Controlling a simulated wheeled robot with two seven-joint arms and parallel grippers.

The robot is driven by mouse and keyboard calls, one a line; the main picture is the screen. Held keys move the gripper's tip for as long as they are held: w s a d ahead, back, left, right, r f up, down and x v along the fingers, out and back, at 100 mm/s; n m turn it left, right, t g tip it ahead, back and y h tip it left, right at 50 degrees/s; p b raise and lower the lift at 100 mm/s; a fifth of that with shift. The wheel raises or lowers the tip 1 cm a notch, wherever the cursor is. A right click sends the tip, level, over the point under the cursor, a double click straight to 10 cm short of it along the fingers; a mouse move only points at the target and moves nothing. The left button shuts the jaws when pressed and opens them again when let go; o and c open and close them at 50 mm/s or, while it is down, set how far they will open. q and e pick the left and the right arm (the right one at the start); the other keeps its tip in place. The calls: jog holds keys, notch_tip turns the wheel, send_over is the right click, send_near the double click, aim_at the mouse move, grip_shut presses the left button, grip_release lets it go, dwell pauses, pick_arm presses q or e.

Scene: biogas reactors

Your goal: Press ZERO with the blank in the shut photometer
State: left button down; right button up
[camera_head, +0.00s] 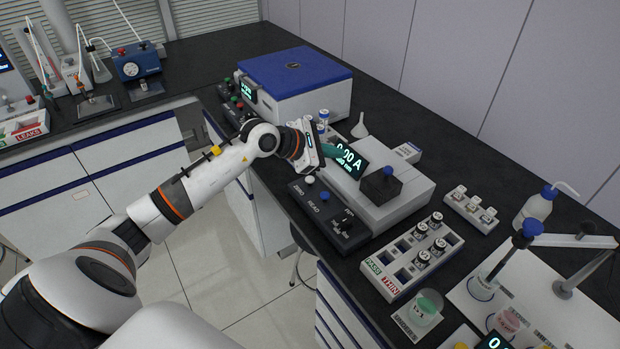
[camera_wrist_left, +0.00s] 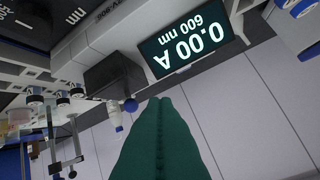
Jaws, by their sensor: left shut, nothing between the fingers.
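The photometer (camera_head: 405,200) is a pale grey box on the dark bench. Its tilted display (camera_head: 350,160) reads 0.00 A, 600 nm; the display is upside down in the left wrist view (camera_wrist_left: 186,44). The black sample cover (camera_head: 381,186) with a blue knob is down on the housing. Any blank inside is hidden. On the dark front panel are the white ZERO button (camera_head: 309,181) and the blue READ button (camera_head: 325,197). My left gripper (camera_head: 332,151) is shut and empty, its green fingers (camera_wrist_left: 160,140) beside the display, above and behind the ZERO button, apart from it.
A vial rack (camera_head: 412,255) marked PASS and THIN stands front right of the photometer. A blue-lidded instrument (camera_head: 294,82) stands behind my gripper. A small cuvette rack (camera_head: 471,207) and a wash bottle (camera_head: 537,207) are to the right. Open floor lies left of the bench.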

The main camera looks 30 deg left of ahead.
aim_at(310, 180)
pick_arm(q)
jog(key=a+m+g+y, duration=0.1)
jog(key=a+y, duration=0.2)
jog(key=a, duration=0.5)
jog(key=shift+f+g+y, duration=0.3)
jog(key=shift+f+y, duration=0.1)
jog(key=shift+f, duration=0.05)
jog(key=shift+w+d, duration=0.1)
notch_tip(310, 180, down, 8)
jog(key=b, duration=0.4)
jog(key=shift+f+b, duration=0.2)
jog(key=shift+b, duration=0.2)
jog(key=shift+f, duration=0.25)
dwell(0.9)
